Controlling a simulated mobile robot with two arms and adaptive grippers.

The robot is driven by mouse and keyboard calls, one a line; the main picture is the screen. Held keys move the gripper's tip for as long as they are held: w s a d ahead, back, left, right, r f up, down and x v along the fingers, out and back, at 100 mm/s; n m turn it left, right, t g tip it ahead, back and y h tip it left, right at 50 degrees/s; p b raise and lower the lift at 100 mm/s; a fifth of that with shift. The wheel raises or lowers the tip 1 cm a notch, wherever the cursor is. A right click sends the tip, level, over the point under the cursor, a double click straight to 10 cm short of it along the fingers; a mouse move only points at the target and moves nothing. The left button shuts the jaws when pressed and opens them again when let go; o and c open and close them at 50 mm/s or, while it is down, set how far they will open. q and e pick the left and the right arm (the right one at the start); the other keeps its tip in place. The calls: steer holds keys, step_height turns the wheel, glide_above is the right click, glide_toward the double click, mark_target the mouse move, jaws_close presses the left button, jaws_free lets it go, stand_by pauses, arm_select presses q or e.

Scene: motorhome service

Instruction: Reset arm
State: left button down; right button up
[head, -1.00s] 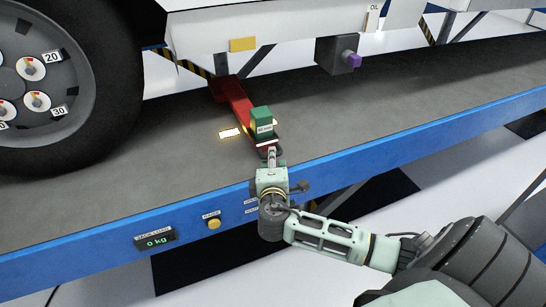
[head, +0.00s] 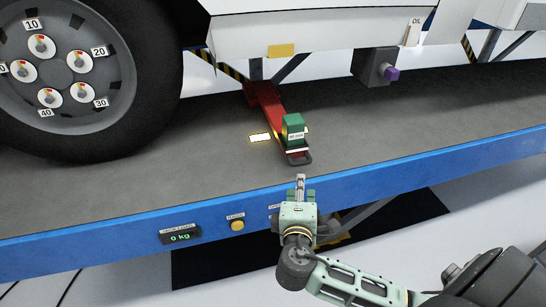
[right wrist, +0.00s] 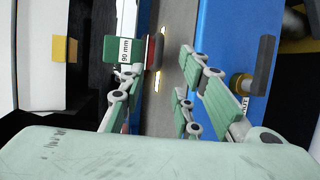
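My right gripper (head: 300,186) is in front of the blue platform edge (head: 365,185), on the near side of the red jack (head: 270,112). It is apart from the jack's looped near end (head: 297,160). In the right wrist view its fingers (right wrist: 155,97) are spread with nothing between them. A green block (head: 294,124) stands on the jack's near part; its "90 mm" label shows in the right wrist view (right wrist: 125,50). My left gripper is not in view.
The large wheel (head: 90,80) stands at the left on the grey deck (head: 200,170). The platform edge carries a display reading 0 kg (head: 180,237) and a yellow button (head: 237,226). A grey box with a purple knob (head: 391,73) hangs under the vehicle.

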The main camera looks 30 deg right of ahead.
steer(key=s+a+f+m+g+y, duration=0.5)
steer(key=s+a+f, duration=0.1)
steer(key=s, duration=0.5)
steer(key=s+a+f+m+g+y, duration=0.45)
steer(key=s+a, duration=0.25)
steer(key=s, duration=0.4)
step_height(320, 180, down, 28)
steer(key=s+g, duration=0.1)
steer(key=s, duration=0.1)
steer(key=s+d+f+g, duration=0.1)
steer(key=s+d+f, duration=0.2)
steer(key=s+f, duration=1.2)
steer(key=shift+s+d+f, duration=0.15)
steer(key=shift+s+f, duration=0.05)
steer(key=shift+s, duration=0.6)
